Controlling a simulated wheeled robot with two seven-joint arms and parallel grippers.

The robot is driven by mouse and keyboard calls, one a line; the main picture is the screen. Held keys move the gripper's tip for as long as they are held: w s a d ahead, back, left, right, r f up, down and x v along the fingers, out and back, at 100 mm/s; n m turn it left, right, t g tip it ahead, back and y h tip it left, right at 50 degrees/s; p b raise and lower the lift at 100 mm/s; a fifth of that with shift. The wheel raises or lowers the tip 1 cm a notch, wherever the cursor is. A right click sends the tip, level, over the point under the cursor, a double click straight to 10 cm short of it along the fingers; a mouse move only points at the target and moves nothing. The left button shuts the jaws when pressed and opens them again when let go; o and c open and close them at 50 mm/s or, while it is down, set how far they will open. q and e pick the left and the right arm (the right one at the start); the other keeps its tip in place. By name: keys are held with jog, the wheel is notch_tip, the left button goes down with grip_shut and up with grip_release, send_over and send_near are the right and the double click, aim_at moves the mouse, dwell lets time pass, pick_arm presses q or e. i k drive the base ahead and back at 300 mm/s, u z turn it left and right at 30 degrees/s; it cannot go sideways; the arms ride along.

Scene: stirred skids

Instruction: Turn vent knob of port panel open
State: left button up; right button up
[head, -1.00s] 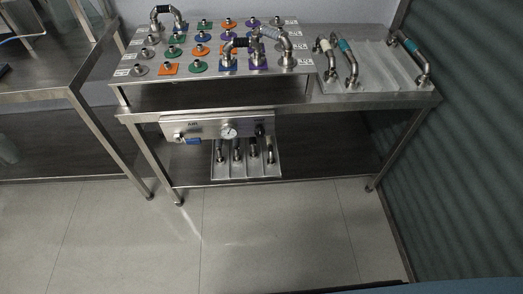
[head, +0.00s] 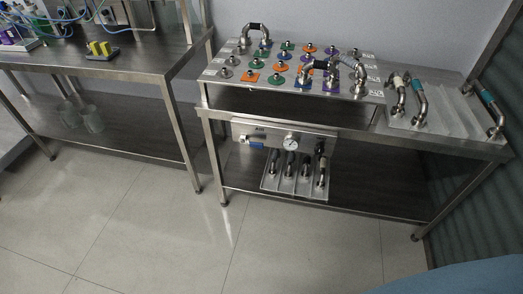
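The port panel (head: 213,88) is a slanted metal plate on the steel table, with rows of coloured ports and several bent pipes. Below its front edge hangs a metal air panel (head: 267,130) marked "AIR", with a blue-handled valve (head: 255,146) at left and a round white gauge (head: 291,142) in the middle. A small dark knob (head: 319,148) sits at its right end; its label and turn position are too small to read. Neither of my grippers is in view.
A rack (head: 270,184) with several short pipes stands on the lower shelf under the air panel. A ridged tray (head: 455,118) with bent pipes lies at right. Another steel table (head: 130,75) stands at left. The floor (head: 150,235) in front is clear. A blue surface (head: 465,279) fills the bottom right corner.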

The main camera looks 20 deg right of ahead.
aim_at(319, 150)
jog(key=u, duration=0.85)
jog(key=i, duration=1.35)
jog(key=z, duration=2.1)
